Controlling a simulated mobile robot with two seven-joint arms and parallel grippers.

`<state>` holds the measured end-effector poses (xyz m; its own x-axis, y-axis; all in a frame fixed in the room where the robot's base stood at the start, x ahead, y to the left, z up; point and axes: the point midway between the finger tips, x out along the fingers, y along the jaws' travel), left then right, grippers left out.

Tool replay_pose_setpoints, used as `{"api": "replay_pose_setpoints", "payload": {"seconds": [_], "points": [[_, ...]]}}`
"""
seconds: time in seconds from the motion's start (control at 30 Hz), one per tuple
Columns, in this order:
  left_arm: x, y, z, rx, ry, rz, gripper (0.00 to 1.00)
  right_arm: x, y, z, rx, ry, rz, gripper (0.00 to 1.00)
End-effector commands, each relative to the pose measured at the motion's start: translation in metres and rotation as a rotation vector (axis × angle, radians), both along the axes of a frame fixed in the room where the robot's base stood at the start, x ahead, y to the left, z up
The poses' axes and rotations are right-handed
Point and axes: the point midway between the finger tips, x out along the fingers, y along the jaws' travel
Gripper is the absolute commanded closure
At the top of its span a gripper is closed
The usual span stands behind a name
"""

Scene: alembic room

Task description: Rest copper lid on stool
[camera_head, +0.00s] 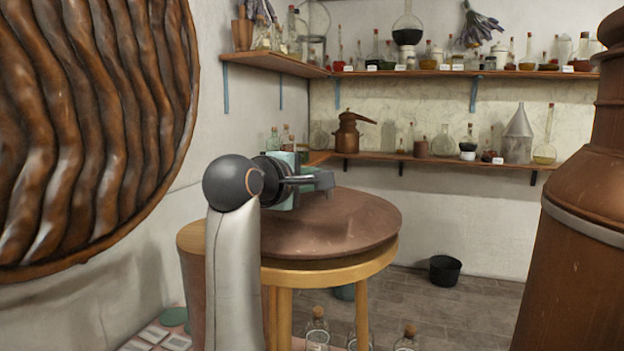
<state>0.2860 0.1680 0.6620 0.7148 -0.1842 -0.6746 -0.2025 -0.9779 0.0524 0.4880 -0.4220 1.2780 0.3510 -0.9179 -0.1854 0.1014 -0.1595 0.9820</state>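The copper lid (350,228), a wide, shallow brown disc, lies about level on top of the round wooden stool (385,262). It covers most of the stool top; a strip of pale wood shows at the left and along the front. My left gripper (326,182) reaches in above the lid's back left part, its fingers pointing right. I cannot tell whether the fingers touch the lid or how far apart they are. The grey wrist and forearm hide the lid's left edge and part of the stool. My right gripper is out of view.
A large copper vessel (580,240) stands close at the right. A ribbed copper-brown round piece (90,130) fills the left. Corked bottles (317,330) stand on the floor before the stool, a black pot (445,270) behind it. Glassware shelves (450,162) line the back wall.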

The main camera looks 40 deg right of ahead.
Motion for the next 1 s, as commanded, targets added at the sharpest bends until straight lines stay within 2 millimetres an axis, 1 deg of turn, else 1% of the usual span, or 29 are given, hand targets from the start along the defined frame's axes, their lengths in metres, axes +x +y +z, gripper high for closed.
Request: {"api": "replay_pose_setpoints", "payload": {"seconds": [0.57, 0.6, 0.87, 0.9, 1.0], "points": [[0.0001, 0.0000, -0.0046, 0.000, 0.000, 0.000, 0.48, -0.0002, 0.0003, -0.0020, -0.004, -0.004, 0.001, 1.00], [0.0001, 0.0001, -0.0042, 0.000, 0.000, 0.000, 0.48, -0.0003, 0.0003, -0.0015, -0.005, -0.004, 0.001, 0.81], [0.0002, 0.0000, -0.0041, 0.000, 0.000, 0.000, 0.48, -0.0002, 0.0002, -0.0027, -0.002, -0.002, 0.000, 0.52], [0.0002, 0.0000, -0.0041, 0.000, 0.000, 0.000, 0.48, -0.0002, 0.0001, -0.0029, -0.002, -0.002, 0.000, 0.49], [0.0003, 0.0000, -0.0042, 0.000, 0.000, 0.000, 0.48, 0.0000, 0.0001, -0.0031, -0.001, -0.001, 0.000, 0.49]]}}
